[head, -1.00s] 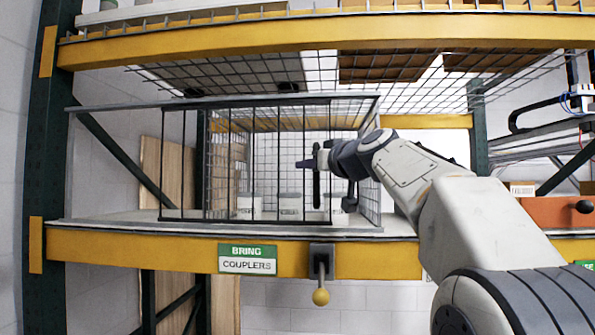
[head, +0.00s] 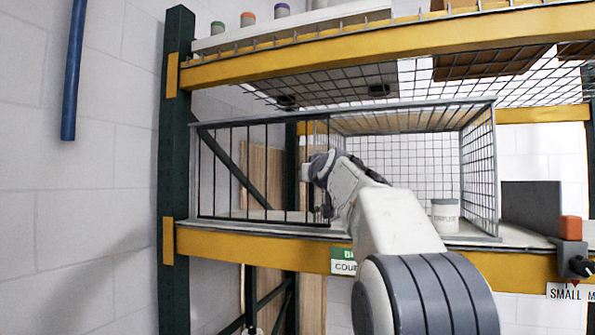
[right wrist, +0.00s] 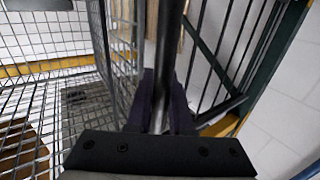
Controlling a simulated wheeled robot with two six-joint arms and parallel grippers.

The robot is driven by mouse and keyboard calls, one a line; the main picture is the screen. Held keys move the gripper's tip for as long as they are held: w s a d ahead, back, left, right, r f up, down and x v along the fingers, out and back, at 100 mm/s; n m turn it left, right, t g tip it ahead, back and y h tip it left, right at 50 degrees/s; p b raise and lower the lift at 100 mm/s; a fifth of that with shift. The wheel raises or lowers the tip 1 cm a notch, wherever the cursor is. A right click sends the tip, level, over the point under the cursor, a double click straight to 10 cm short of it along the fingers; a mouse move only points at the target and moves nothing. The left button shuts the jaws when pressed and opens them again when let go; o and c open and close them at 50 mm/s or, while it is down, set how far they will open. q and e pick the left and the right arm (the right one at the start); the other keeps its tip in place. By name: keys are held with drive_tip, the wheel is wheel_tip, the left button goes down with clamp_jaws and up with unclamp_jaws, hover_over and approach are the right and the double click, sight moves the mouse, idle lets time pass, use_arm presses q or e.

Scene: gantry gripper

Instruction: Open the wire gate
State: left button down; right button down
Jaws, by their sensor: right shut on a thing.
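The wire gate (head: 250,172) is a dark frame of vertical bars at the front of a shelf bay. It stands to the left, and the right part of the wire cage (head: 480,170) front is open. My right gripper (head: 314,172) is at the gate's right end. In the right wrist view my right gripper (right wrist: 162,112) has its dark purple fingers closed around a thick dark upright bar of the gate (right wrist: 168,45). My arm hides part of the gate's right edge and the cage's lower front. My left gripper is not in view.
A pale labelled canister (head: 445,216) stands inside the cage at the right. The yellow shelf beam (head: 230,244) runs below, with a green sign (head: 341,254) partly hidden by my arm. A green post (head: 174,130) stands left of the gate. An orange block (head: 571,228) is at the far right.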

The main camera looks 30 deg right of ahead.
drive_tip(key=shift+w+a, duration=0.2)
drive_tip(key=shift+w, duration=0.05)
drive_tip(key=c, duration=0.8)
unclamp_jaws()
